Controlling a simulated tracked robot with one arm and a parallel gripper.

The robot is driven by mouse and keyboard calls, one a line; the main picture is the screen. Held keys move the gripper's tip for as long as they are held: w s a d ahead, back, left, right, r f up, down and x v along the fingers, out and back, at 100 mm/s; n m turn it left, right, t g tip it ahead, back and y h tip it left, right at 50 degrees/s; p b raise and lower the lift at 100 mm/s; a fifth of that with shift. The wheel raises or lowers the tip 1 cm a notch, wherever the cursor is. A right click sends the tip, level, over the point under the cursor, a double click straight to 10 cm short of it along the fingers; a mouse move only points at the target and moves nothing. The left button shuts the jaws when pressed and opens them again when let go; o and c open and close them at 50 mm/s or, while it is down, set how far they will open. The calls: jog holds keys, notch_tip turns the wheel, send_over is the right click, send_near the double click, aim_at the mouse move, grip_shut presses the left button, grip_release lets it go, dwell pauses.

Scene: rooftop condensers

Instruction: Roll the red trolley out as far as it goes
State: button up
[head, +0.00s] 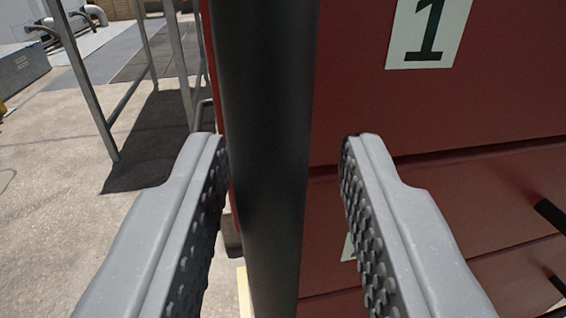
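The red trolley (480,110) fills the right side of the head view, close up. It has several drawer-like panels, a white label with a black 1 (429,33) and dark handles at the right edge. A dark upright bar (264,120) stands in front of its left edge. My gripper (284,145) is open, with one finger on each side of the bar. The bar's ends are outside the view, and the trolley's wheels cannot be made out.
A grey metal frame (92,85) with thin legs stands on the concrete floor (50,200) at the left. A grey box (22,70) and white pipes (90,18) are farther back. The floor at the lower left is clear.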

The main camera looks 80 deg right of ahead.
grip_shut()
dwell(1.3)
